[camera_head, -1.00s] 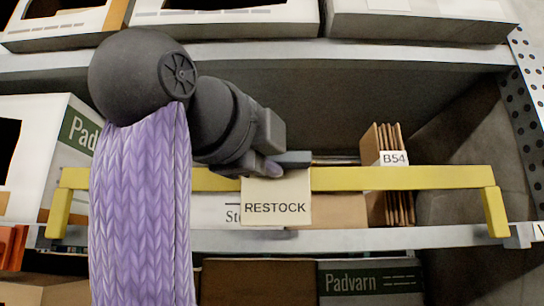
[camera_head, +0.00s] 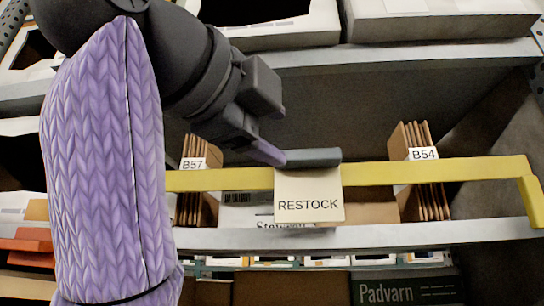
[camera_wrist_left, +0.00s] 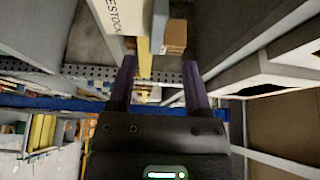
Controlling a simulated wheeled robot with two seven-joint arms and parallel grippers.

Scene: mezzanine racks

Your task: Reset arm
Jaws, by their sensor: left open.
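My left arm comes in from the left in the head view, with a purple knit-patterned sleeve. My left gripper (camera_head: 268,153) is open, with a purple finger beside the left end of a grey clip (camera_head: 314,157). Whether it touches the clip is unclear. In the left wrist view both fingers of the gripper (camera_wrist_left: 162,82) are spread with nothing held between them. The clip sits on a yellow bar (camera_head: 400,172), and a cream RESTOCK card (camera_head: 309,198) hangs below it. The card also shows beyond the fingers in the left wrist view (camera_wrist_left: 121,15). The right gripper is out of view.
Cardboard dividers labelled B57 (camera_head: 194,164) and B54 (camera_head: 423,154) stand behind the bar on the grey shelf (camera_head: 420,233). White boxes (camera_head: 440,20) sit on the shelf above. A dark Padvarn box (camera_head: 405,291) is below. An orange bin (camera_head: 28,246) is at left.

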